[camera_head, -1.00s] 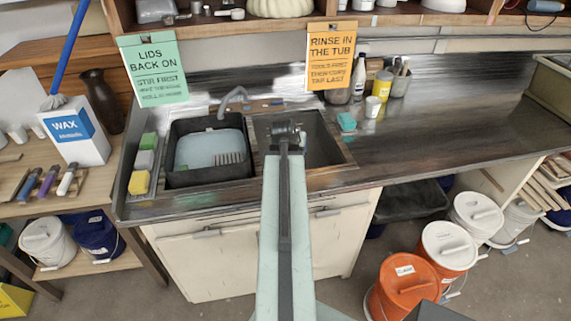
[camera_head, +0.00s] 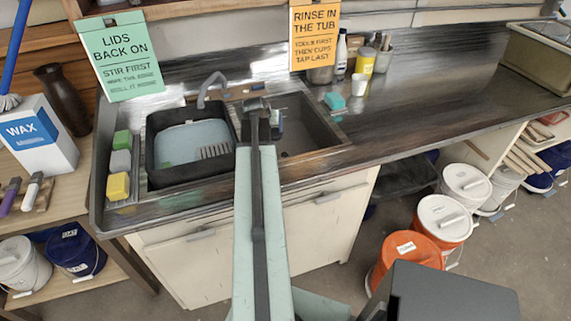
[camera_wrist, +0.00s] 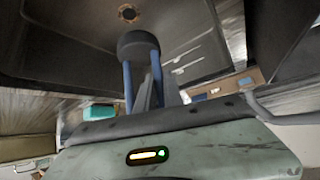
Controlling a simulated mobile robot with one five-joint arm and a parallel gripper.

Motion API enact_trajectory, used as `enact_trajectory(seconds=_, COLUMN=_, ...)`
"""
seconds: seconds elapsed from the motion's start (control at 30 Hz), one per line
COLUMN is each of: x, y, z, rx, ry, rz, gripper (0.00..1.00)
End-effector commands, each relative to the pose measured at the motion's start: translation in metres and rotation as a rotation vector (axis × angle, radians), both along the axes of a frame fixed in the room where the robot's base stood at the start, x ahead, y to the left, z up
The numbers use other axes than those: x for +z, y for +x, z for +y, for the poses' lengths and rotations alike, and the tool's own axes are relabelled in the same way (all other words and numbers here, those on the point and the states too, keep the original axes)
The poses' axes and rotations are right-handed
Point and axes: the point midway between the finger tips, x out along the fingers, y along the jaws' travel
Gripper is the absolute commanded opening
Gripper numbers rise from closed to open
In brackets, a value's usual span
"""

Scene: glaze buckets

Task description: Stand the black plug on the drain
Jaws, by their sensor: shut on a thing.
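In the wrist view my gripper (camera_wrist: 142,75) is shut on the black plug (camera_wrist: 138,43), a short dark cylinder between its two blue fingers. The drain (camera_wrist: 128,13) is a small dark round hole with a rusty ring in the basin floor. The plug is held apart from the drain, which shows just beyond it in the picture. In the head view my arm reaches over the left part of the empty sink basin (camera_head: 312,132), and a blue bit of my gripper (camera_head: 276,119) shows there. The plug and the drain are not clear in that view.
A black tub (camera_head: 160,173) of water stands left of the basin, with a grey tap (camera_head: 211,85) behind. Sponges (camera_head: 119,186) line the left edge. A teal sponge (camera_head: 334,101) and a white cup (camera_head: 359,84) stand right of the basin. Buckets (camera_head: 405,255) stand on the floor at right.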

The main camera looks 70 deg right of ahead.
Motion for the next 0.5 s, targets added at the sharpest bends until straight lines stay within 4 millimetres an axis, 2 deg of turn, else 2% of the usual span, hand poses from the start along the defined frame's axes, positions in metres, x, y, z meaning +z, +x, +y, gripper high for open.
enact_trajectory(seconds=0.03, x=-0.033, y=-0.001, z=-0.028, rx=-0.027, ry=0.0, rz=0.0, gripper=0.0)
enact_trajectory(seconds=0.1, x=-0.048, y=-0.007, z=-0.05, rx=-0.057, ry=-0.001, rz=0.001, gripper=0.0)
enact_trajectory(seconds=0.2, x=-0.059, y=-0.013, z=-0.07, rx=-0.087, ry=-0.002, rz=0.001, gripper=0.0)
enact_trajectory(seconds=0.4, x=-0.059, y=-0.017, z=-0.075, rx=-0.099, ry=-0.003, rz=0.0, gripper=0.0)
enact_trajectory(seconds=0.5, x=-0.073, y=-0.017, z=-0.074, rx=-0.099, ry=-0.003, rz=0.0, gripper=0.0)
